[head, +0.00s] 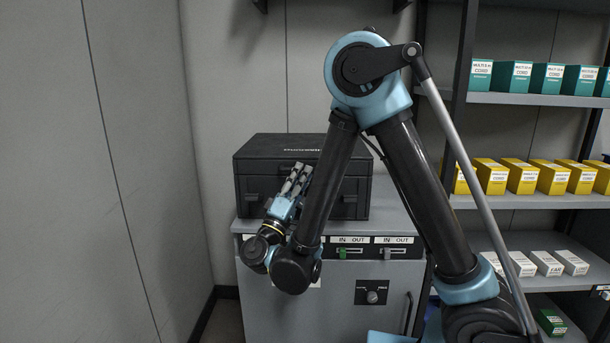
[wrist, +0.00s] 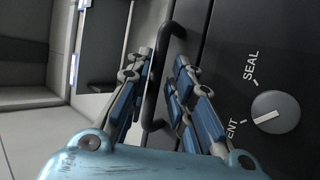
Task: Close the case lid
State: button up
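The black case (head: 345,190) stands on the grey cabinet in the head view. Its lid (head: 270,146) lies flat across the top and appears down; no open gap shows. My gripper (head: 298,177) is in front of the case, its fingers pointing up against the front face in the picture and covering part of it. In the wrist view, a black bar handle (wrist: 152,105) lies between the fingers of my gripper (wrist: 165,68). The fingers look spread, with space on the right side of the bar. Whether the left finger touches the bar I cannot tell.
In the wrist view, a grey knob (wrist: 276,111) marked SEAL sits right of the fingers on a dark panel. The grey cabinet (head: 310,315) has IN/OUT slots and its own knob (head: 372,296). A shelf rack (head: 540,201) with boxes stands at right.

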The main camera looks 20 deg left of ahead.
jog(key=s+a, duration=0.2)
jog(key=s, duration=0.8)
jog(key=shift+s+a, duration=0.35)
jog(key=shift+a, duration=0.05)
